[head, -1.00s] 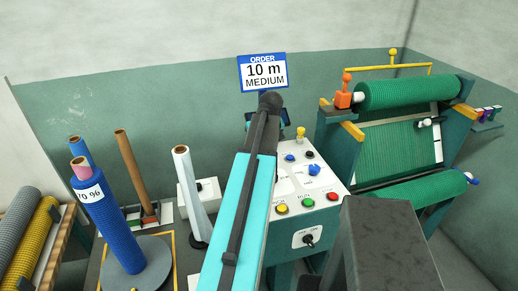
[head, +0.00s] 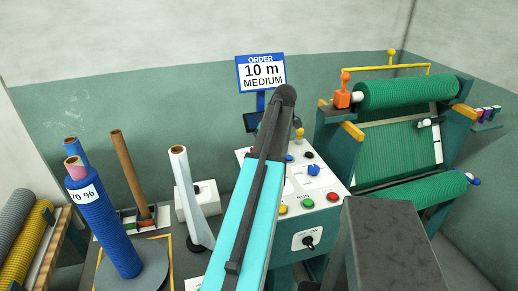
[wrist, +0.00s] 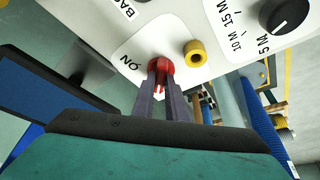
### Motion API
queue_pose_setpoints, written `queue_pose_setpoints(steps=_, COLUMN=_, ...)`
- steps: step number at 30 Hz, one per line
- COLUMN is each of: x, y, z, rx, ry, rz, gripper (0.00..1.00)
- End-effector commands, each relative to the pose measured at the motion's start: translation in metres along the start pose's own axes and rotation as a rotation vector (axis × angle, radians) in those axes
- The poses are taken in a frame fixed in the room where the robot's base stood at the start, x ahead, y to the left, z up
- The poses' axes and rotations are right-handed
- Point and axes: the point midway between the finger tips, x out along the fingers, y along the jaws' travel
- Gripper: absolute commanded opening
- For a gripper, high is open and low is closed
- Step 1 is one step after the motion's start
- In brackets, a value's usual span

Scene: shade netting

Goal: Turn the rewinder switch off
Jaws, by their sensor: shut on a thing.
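In the wrist view a red switch (wrist: 160,65) sits on a white panel, with the label ON beside it. My gripper (wrist: 160,80) is shut on this red switch, one dark finger on each side of it. An OFF label is not visible there. In the head view my arm covers the gripper and the red switch. The control console (head: 330,182) shows to the right of my arm, with coloured buttons and a black lever switch (head: 308,242) on its front plate.
Beside the red switch are a yellow ring-shaped part (wrist: 195,53) and a black dial (wrist: 287,15) marked in metres. In the head view the green netting machine (head: 395,150) stands at right. A blue roll (head: 105,225) and a white roll (head: 190,195) stand at left.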

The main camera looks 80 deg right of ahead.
Motion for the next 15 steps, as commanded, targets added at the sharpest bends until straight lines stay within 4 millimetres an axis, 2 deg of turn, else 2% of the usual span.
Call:
queue_pose_setpoints(steps=14, x=-0.0002, y=0.0010, z=0.0028, rx=-0.018, ry=-0.006, rz=-0.006, gripper=0.00)
queue_pose_setpoints(steps=15, x=-0.0002, y=0.0010, z=0.0028, rx=-0.018, ry=-0.007, rz=-0.006, gripper=0.16)
